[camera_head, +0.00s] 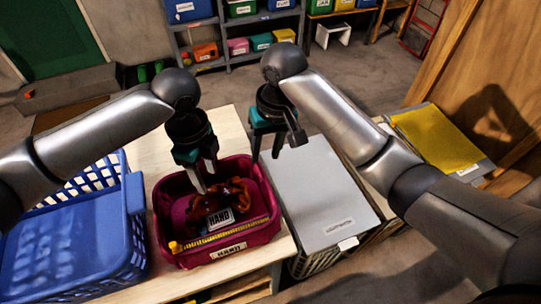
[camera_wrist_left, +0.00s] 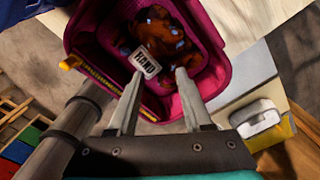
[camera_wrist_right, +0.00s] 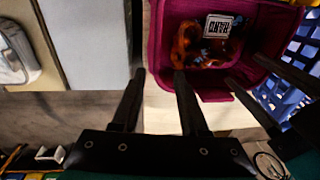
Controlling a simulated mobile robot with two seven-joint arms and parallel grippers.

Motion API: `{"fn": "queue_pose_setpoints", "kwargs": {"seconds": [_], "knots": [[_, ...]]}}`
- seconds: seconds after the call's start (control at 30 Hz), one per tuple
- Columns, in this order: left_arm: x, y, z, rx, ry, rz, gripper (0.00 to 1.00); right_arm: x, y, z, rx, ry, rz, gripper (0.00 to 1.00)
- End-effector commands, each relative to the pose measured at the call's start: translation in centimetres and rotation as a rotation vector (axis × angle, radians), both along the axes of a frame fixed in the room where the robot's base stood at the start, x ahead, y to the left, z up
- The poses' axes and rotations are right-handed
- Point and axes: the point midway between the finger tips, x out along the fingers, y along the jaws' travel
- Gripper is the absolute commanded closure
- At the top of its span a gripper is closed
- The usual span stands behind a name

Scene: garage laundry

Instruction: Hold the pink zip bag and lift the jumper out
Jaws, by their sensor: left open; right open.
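The pink zip bag (camera_head: 264,231) stands open on the pale table, with a yellow zip (camera_head: 225,234) along its front edge and a HAND label on its front. The jumper (camera_head: 235,190), rust-orange with blue spots, lies crumpled inside with a white HAND tag (camera_head: 220,218) on it. The jumper also shows in the left wrist view (camera_wrist_left: 165,32) and the right wrist view (camera_wrist_right: 188,45). My left gripper (camera_head: 207,182) is open above the bag's left part, its fingers pointing down toward the jumper. My right gripper (camera_head: 264,156) is open and empty, above and beside the bag's back right corner.
A blue basket (camera_head: 125,225) stands close to the left of the bag. A grey-lidded hamper (camera_head: 318,190) stands to the right. A yellow folder or cloth (camera_head: 438,138) lies further right by a wooden panel. Shelves with coloured bins (camera_head: 238,47) stand at the back.

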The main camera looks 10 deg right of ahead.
Motion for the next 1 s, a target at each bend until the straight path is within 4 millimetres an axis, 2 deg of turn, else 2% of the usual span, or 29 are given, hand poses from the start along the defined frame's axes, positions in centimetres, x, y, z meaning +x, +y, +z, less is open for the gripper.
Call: {"fn": "queue_pose_setpoints", "kwargs": {"seconds": [0.13,0.27,0.37,1.0], "knots": [[0.0,0.0,0.0,0.0,0.0,0.0,0.5,-2.0,-0.4,0.7,-0.072,0.03,0.022,0.56],[0.0,0.0,0.0,0.0,0.0,0.0,0.5,-2.6,-0.5,0.6,-0.095,0.041,0.026,0.56],[0.0,0.0,0.0,0.0,0.0,0.0,0.5,-2.8,-0.5,-0.4,-0.099,0.047,0.027,0.56],[0.0,0.0,0.0,0.0,0.0,0.0,0.5,-2.8,-0.1,-12.2,-0.098,0.045,0.027,0.56]]}}
